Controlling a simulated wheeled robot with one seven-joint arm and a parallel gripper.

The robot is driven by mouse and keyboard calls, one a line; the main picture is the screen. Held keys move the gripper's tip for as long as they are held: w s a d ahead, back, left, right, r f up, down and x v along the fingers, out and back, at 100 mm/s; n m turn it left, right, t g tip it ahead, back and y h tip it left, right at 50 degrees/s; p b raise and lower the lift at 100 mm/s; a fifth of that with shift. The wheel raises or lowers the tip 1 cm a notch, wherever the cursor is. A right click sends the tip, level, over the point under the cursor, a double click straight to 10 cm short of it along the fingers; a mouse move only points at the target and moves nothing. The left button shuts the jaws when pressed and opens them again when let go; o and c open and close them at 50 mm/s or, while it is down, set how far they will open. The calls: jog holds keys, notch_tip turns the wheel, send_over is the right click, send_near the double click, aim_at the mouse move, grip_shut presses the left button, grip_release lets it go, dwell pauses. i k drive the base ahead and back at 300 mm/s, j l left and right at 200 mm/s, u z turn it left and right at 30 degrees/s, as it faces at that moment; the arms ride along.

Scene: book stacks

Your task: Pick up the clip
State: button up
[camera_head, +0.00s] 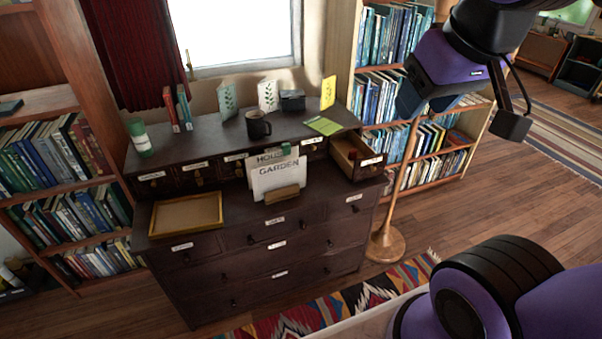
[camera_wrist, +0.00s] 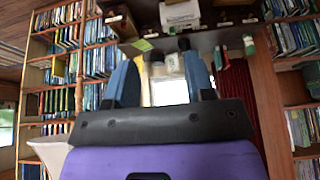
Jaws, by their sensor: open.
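A small green item that looks like the clip (camera_head: 286,149) sits at the top edge of the white "House Garden" papers (camera_head: 275,178). The papers stand upright in a wooden holder (camera_head: 282,194) on the dark cabinet (camera_head: 240,245).
An empty wooden tray (camera_head: 186,226) lies left of the papers. A dark mug (camera_head: 257,128), a green-capped bottle (camera_head: 140,138) and several cards stand on the upper shelf. An open drawer (camera_head: 354,155) juts out on the right. A wooden stand (camera_head: 387,245) rises beside the cabinet.

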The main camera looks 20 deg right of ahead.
aim_at(352, 156)
jog(key=i+l, duration=0.2)
jog(key=i, duration=0.25)
jog(key=i+l, duration=0.2)
jog(key=i, duration=0.25)
jog(key=i+l+u, duration=0.1)
jog(key=i, duration=0.35)
